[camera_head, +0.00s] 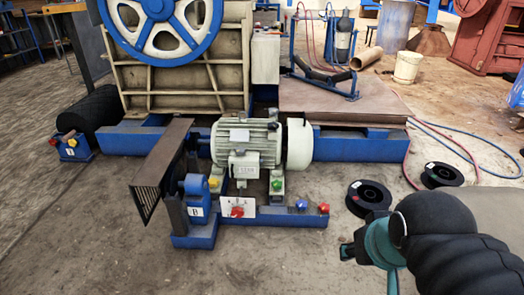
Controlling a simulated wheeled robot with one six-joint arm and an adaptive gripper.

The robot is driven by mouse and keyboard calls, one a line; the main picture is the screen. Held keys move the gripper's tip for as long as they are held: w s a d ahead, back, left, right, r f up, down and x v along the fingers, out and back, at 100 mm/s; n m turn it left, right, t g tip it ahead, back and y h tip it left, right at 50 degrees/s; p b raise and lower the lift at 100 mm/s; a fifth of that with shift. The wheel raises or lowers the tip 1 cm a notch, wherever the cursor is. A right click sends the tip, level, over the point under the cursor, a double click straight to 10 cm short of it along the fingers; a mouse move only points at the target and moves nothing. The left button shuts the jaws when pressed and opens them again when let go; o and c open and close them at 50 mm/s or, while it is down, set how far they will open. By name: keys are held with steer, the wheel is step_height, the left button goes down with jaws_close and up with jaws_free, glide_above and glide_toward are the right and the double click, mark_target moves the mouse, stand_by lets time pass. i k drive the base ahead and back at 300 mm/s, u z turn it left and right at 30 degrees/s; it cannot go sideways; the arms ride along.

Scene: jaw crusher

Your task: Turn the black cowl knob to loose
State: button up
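The pale grey-green motor (246,145) stands on a blue base near the middle. Its white cowl (300,143) is at the right end. I cannot make out a black knob on the cowl from this view; it is hidden or too small to tell. My arm, black with teal parts, comes in at the lower right. What may be my gripper (347,252) is a small dark teal part at the arm's left end, apart from the motor and below and right of the cowl. Its fingers cannot be made out.
Red (237,211), green (277,184) and blue (301,205) knobs sit around the motor base, with another red knob (324,208) at its right end. A slatted belt guard (160,165) stands left. Two black spools (368,197) (442,175) and hoses lie right on the floor.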

mark_target(273, 126)
steer(key=u, duration=0.5)
steer(key=i, duration=0.5)
steer(key=u, duration=0.9)
steer(key=i, duration=1.3)
steer(key=z, duration=0.45)
